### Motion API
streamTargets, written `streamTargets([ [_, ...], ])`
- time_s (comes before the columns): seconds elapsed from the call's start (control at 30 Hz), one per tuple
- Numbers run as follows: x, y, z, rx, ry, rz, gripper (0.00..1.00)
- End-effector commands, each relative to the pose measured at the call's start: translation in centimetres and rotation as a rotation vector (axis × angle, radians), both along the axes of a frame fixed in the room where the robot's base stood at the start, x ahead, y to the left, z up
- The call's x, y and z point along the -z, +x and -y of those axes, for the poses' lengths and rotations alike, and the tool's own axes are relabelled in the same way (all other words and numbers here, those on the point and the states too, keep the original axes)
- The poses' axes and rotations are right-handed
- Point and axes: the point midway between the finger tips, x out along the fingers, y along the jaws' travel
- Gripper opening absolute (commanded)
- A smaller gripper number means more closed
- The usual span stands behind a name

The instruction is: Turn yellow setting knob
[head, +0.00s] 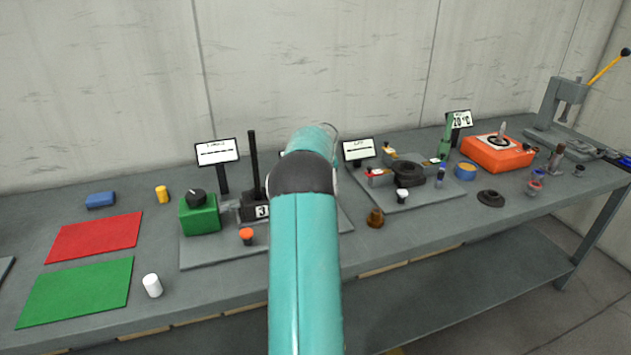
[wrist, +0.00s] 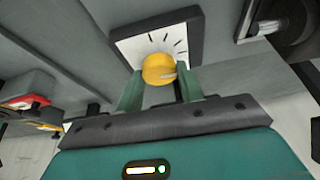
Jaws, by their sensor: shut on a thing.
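In the wrist view the yellow setting knob (wrist: 158,69) sits in front of a white dial plate (wrist: 180,42) with black tick marks and a dark frame. A pale mark shows on the right part of the knob. My gripper (wrist: 158,80) has one green finger on each side of the knob and is shut on it. In the head view my teal arm covers the middle of the bench and hides the knob, the dial and my gripper.
Left of my arm stand a green box with a black knob (head: 199,212), an orange-red button (head: 246,234) and a black post (head: 254,160). The bench front left of my arm holds a white cylinder (head: 152,285).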

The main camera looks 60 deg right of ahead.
Motion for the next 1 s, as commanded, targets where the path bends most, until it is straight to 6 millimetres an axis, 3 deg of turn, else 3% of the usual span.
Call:
streamTargets([
  [0.53,-0.06,-0.01,-0.02,-0.037,0.001,-0.001,0.14],
  [0.57,-0.06,-0.01,-0.02,-0.037,0.001,-0.001,0.43],
  [0.63,-0.05,-0.01,-0.01,-0.037,0.001,-0.001,0.57],
  [1.0,-0.4,-0.11,-0.07,-0.035,-0.001,0.0,0.59],
])
